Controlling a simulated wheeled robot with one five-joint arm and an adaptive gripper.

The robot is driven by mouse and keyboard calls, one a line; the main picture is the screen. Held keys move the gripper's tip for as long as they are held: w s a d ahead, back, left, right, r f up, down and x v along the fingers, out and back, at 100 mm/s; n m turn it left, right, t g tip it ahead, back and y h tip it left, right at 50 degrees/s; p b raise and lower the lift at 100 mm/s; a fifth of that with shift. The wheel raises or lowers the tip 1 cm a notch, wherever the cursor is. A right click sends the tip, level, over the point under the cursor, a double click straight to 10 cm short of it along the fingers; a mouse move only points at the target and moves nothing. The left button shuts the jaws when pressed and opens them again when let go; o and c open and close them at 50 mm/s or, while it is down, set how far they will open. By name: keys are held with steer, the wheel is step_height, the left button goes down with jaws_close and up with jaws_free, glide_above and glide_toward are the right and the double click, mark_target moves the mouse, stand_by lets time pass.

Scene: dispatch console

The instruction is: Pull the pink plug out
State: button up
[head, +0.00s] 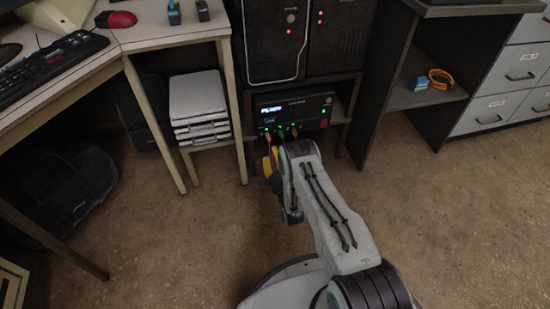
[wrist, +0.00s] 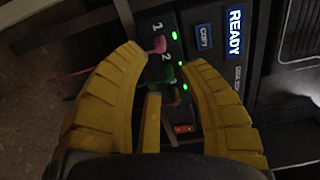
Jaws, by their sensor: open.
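The pink plug (wrist: 157,45) sits in the port marked 1 on the black console unit (head: 310,103), and a thin pink cable runs left from it in the wrist view. In the head view the pink plug (head: 267,136) is small, at the unit's lower left. A green plug (wrist: 165,75) sits beside it at port 2. My gripper (wrist: 163,58) is open, its yellow fingers facing the unit's port row. The pink plug lies near the left fingertip, and the green plug shows between the fingers. No contact is clear. In the head view my arm partly hides the gripper.
A brown plug (head: 294,131) is right of the green one. The unit stands on a shelf under a black computer case (head: 275,45). A white desk (head: 160,35) and stacked trays (head: 198,105) are left, a dark shelf (head: 420,97) right. Open floor lies in front.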

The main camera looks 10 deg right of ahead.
mark_target(269, 142)
steer(key=shift+w+f+b, duration=0.15)
steer(key=shift+w+b, duration=1.55)
steer(key=shift+w, duration=2.65)
steer(key=shift+c, duration=0.2)
jaws_close()
steer(key=shift+s+p, duration=1)
steer(key=shift+s, duration=0.25)
steer(key=shift+s+p, duration=1.45)
steer(key=shift+s, duration=0.7)
